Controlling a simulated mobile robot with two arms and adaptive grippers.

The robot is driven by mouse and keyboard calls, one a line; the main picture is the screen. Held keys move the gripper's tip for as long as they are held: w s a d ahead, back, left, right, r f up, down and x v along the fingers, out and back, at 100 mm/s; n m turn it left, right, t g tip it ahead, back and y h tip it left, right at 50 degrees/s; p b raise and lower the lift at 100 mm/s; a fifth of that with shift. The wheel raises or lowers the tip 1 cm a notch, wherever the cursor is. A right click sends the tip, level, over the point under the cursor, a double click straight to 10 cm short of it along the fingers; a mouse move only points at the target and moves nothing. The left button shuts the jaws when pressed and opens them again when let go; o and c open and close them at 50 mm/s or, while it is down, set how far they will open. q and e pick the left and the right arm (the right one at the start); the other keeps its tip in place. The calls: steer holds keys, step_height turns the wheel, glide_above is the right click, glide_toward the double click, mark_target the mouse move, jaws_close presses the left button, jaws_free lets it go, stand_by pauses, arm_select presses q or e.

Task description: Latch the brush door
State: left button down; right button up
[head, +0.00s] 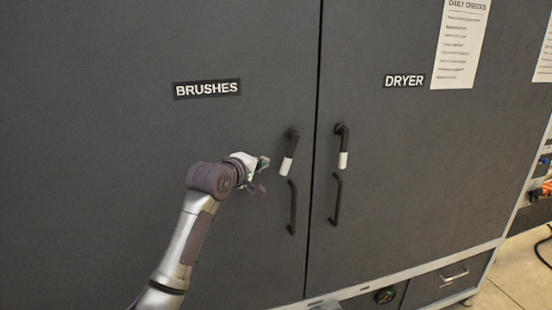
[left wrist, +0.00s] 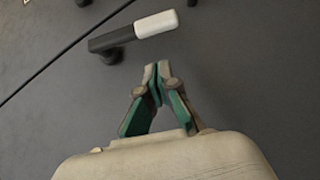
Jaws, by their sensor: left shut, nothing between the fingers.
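The brush door (head: 130,150) is a large dark grey panel labelled BRUSHES (head: 207,89). It appears flush with the dryer door beside it. Its latch handle (head: 289,152) is black with a white grip end and hangs down, tilted slightly left at the bottom. The latch also shows at the top of the left wrist view (left wrist: 135,32). My left gripper (head: 264,162) is just left of the latch, apart from it. In the left wrist view its green-padded fingers (left wrist: 157,72) are shut and empty, below the white grip. My right gripper is not in view.
A black pull handle (head: 292,207) sits below the brush latch. The dryer door (head: 420,150) has its own latch (head: 342,146), hanging nearly straight down, and a pull handle (head: 336,198). A drawer (head: 452,279) is at the lower right. Tiled floor (head: 515,275) shows beyond it.

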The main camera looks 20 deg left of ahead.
mark_target(288, 152)
arm_select(q)
steer(key=w+d, duration=0.1)
steer(key=w+d+f+p, duration=0.1)
steer(key=w+d+p, duration=0.1)
steer(key=shift+d+f, duration=0.15)
steer(key=shift+f, duration=0.15)
